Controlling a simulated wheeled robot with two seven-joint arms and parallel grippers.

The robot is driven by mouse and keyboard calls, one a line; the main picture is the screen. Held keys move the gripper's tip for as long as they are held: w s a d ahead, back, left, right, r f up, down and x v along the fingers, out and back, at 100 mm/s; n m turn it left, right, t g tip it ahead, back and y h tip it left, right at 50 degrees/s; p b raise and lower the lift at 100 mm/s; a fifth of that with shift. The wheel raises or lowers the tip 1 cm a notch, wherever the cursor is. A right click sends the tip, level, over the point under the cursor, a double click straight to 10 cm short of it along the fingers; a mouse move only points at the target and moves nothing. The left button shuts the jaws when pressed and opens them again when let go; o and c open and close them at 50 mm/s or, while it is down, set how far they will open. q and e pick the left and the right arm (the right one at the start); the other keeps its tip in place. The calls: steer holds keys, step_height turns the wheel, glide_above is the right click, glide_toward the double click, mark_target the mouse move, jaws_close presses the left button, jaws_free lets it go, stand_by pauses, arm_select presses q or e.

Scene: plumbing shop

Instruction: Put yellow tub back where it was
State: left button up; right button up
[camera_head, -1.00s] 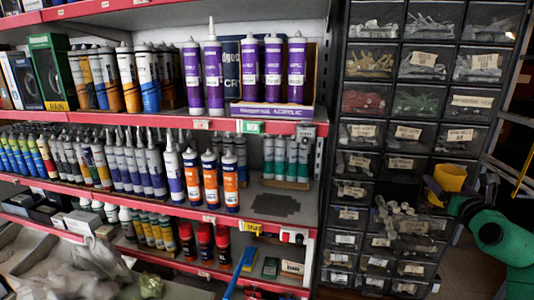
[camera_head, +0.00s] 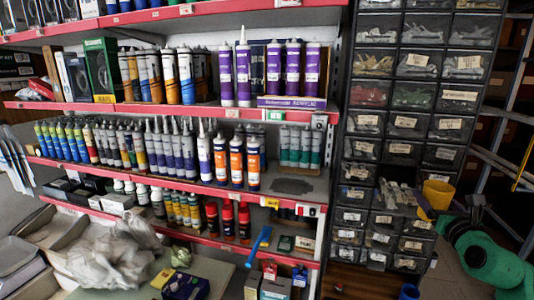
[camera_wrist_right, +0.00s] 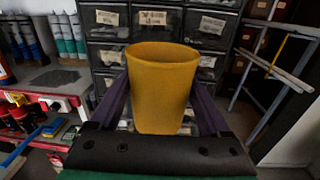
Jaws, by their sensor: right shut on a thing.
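The yellow tub (camera_head: 438,193) is upright in my right gripper (camera_head: 428,205), at the right of the head view, in front of the drawer cabinet. In the wrist view the tub (camera_wrist_right: 160,85) fills the middle, with the dark fingers of the right gripper (camera_wrist_right: 160,108) on either side of it. The right gripper is shut on the tub and holds it in the air. My left gripper is not in view.
The drawer cabinet (camera_head: 402,123) holds several labelled drawers; one at mid height is pulled out with pipe fittings (camera_head: 397,193). Red-edged shelves (camera_head: 180,106) with cartridges stand left. A dark bare patch (camera_head: 293,187) lies on the middle shelf. Metal rails (camera_head: 505,165) stand right.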

steer(key=s+a+f+n+y+b, duration=0.2)
steer(key=s+a+f+y, duration=0.1)
steer(key=a+f, duration=0.8)
steer(key=s+a+f+n+y+b, duration=0.1)
steer(key=s+a+f+y+b, duration=0.15)
steer(key=a+f, duration=0.85)
steer(key=s+a+f+b, duration=0.1)
steer(key=s+a+f, duration=0.3)
steer(key=s, duration=0.3)
steer(key=s+a+f+b, duration=0.1)
steer(key=s+a+f, duration=0.2)
steer(key=s+f, duration=0.4)
steer(key=shift+s+a+f+t+b, duration=0.15)
steer(key=shift+s+a+t+b, duration=0.15)
steer(key=shift+a, duration=0.1)
steer(key=shift+h, duration=0.25)
